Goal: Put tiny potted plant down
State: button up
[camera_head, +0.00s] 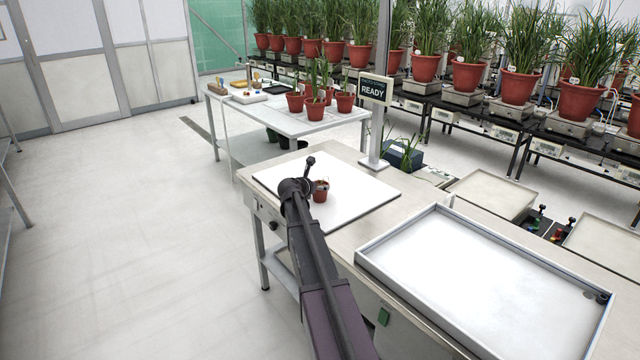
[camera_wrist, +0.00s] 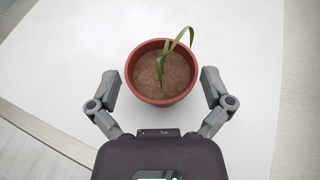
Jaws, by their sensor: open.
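The tiny potted plant (camera_head: 321,191) is a small red-brown pot with soil and a thin green shoot. It stands upright on a white board (camera_head: 362,201) on the bench, partly hidden by my arm in the head view. In the wrist view the pot (camera_wrist: 160,88) sits between the fingers of my gripper (camera_wrist: 161,90). The fingers are spread, with a gap on each side of the pot, and do not touch it. My gripper (camera_head: 309,190) is beside the pot in the head view, its fingers mostly hidden there.
A post with a READY display (camera_head: 373,89) stands behind the board. A rimmed white tray (camera_head: 480,285) lies on the bench to the right. A back table (camera_head: 290,121) holds several red pots. Rows of larger potted plants (camera_head: 471,76) stand behind. The board around the pot is clear.

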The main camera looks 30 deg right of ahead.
jog(key=p+v, duration=0.3)
jog(key=v, duration=0.6)
jog(key=shift+a+r, duration=0.1)
jog(key=shift+r, duration=0.05)
dwell(0.5)
jog(key=s+a+f+m+g+y, duration=0.2)
jog(key=s+a+m, duration=0.5)
jog(key=a, duration=0.4)
jog(key=s+a+f+m+g+y, duration=0.2)
jog(key=s+a+f+m+y, duration=0.3)
jog(key=s+a+m, duration=0.3)
jog(key=s+a+f+m+g+y, duration=0.2)
jog(key=s+a+f+m+y, duration=0.2)
jog(key=s+a+m, duration=0.4)
jog(key=s+a+y, duration=0.1)
jog(key=s+a, duration=0.2)
jog(key=a, duration=0.4)
jog(key=shift+s+a+f, duration=0.15)
jog(key=shift+f, duration=0.1)
